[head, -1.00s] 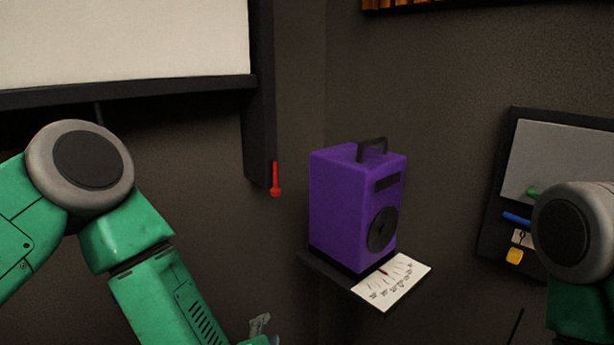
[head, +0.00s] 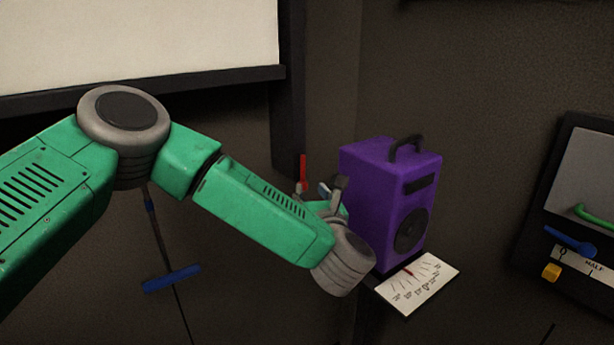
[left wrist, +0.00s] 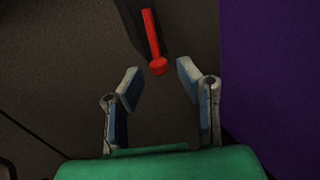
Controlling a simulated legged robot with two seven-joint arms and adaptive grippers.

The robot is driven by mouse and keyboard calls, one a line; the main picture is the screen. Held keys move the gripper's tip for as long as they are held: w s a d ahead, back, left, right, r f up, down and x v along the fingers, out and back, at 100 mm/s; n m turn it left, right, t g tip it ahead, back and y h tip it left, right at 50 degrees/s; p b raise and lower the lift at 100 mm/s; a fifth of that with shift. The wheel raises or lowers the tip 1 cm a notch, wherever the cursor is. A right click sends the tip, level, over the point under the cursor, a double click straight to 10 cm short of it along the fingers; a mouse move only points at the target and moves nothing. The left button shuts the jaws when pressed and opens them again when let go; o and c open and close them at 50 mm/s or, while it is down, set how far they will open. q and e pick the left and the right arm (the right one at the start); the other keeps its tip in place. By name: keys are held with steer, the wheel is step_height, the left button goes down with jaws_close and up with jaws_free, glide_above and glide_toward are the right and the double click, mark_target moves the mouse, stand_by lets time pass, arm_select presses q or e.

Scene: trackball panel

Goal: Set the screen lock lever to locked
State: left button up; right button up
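The red lever (head: 303,171) is on the side of the dark screen frame, its handle pointing up from its round pivot in the head view. In the left wrist view the red lever (left wrist: 152,40) shows just beyond the fingertips, with its round end nearest to them. My left gripper (head: 327,190) is just below and right of the lever in the head view. Its fingers (left wrist: 158,82) are spread apart with nothing between them, and I see no contact with the lever. My right gripper is not in view.
A purple speaker (head: 375,190) stands close to the right of my left gripper, above a white dial card (head: 418,284). The white screen (head: 130,40) is at upper left. A blue pull bar (head: 172,278) hangs below it. A panel with green, blue (head: 570,240) and yellow controls is at far right.

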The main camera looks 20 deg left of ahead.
mark_target(304, 179)
arm_select(q)
steer(key=x, duration=0.5)
steer(key=shift+a+p, duration=0.4)
steer(key=shift+w+a, duration=0.3)
steer(key=shift+a, duration=0.05)
steer(key=shift+d, duration=0.35)
jaws_close()
